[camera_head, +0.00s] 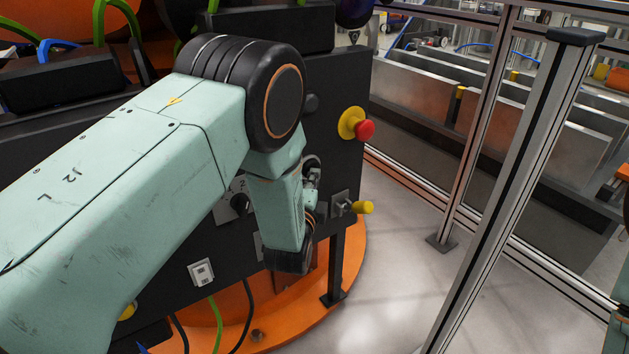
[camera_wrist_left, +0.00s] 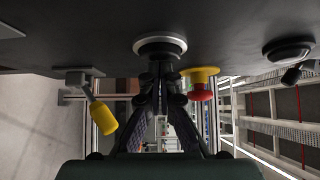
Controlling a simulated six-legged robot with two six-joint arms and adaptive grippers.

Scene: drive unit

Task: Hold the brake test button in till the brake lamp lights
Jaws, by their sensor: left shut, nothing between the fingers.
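A round black button with a pale ring (camera_wrist_left: 160,47) sits on the dark panel (camera_head: 345,90) in the left wrist view. I take it to be the brake test button, but no label is readable. My left gripper (camera_wrist_left: 160,78) is shut and empty, its fingertips right at the button's face. Whether they touch or press it I cannot tell. In the head view my left arm hides the button and most of the gripper. I cannot make out a lit lamp; a dark round fitting (camera_head: 311,103) on the panel is unlit. My right gripper is out of view.
A red mushroom button on a yellow base (camera_head: 362,126) is close to the left fingers in the wrist view (camera_wrist_left: 201,84). A yellow-handled switch (camera_head: 358,207) is on their other side. A rotary switch (camera_head: 240,203) and a socket (camera_head: 202,272) are also on the panel. Fence posts (camera_head: 490,170) stand right.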

